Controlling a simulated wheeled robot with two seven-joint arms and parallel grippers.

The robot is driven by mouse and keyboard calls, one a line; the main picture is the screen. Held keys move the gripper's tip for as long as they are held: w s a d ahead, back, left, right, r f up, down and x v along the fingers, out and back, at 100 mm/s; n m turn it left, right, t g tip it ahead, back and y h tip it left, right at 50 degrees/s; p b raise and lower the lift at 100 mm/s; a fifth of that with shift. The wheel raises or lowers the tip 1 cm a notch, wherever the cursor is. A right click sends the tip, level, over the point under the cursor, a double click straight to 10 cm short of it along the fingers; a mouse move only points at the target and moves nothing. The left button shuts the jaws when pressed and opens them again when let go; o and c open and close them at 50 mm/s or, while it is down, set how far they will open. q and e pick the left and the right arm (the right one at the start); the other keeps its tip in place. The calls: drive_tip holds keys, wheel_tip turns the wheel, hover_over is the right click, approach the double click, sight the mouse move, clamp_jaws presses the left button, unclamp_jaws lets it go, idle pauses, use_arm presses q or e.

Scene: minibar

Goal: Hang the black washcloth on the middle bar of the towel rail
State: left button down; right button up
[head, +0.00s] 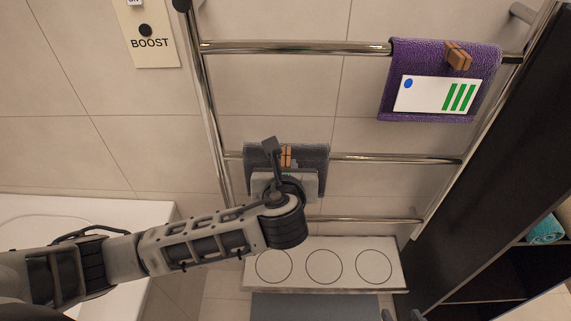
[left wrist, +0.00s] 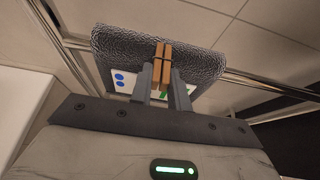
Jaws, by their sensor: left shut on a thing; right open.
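The black washcloth (head: 316,155) looks dark grey. It is at the middle bar (head: 390,159) of the towel rail, toward its left part, with its upper edge a little above the bar's line. A wooden clip (head: 286,153) sits on the cloth. The left wrist view shows the cloth (left wrist: 205,60) and a white label with blue dots on it. My left gripper (left wrist: 163,85) is shut on the wooden clip (left wrist: 162,65). I cannot tell whether the cloth lies over the bar or in front of it. My right gripper (head: 402,315) barely shows at the bottom edge, open.
A purple towel (head: 485,75) with a clip and white label hangs on the top bar (head: 290,47), at right. A lower bar (head: 365,220) runs below. A white panel with three circles (head: 395,250) is beneath. A dark cabinet (head: 480,170) stands at right. The middle bar's right part is free.

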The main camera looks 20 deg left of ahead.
use_arm(q)
drive_tip(key=shift+f, duration=0.35)
drive_tip(key=c, duration=1.3)
unclamp_jaws()
drive_tip(key=shift+o, duration=0.2)
drive_tip(key=p+v, duration=0.2)
drive_tip(key=v, duration=1.4)
drive_tip(key=s+a+f+n+g+h, duration=0.2)
drive_tip(key=s+a+f+n+g, duration=0.3)
drive_tip(key=n, duration=1.1)
drive_tip(key=s+a+f+n+g+h, duration=0.2)
drive_tip(key=s+a+f+n+g, duration=0.45)
drive_tip(key=n, duration=0.85)
drive_tip(key=w+d+f+t+h, duration=0.2)
drive_tip(key=w+d+f+t, duration=0.4)
drive_tip(key=t, duration=0.3)
drive_tip(key=shift+w+d+f+m+h, duration=0.3)
drive_tip(key=shift+w+f+m, duration=0.1)
drive_tip(key=shift+w+f, duration=0.45)
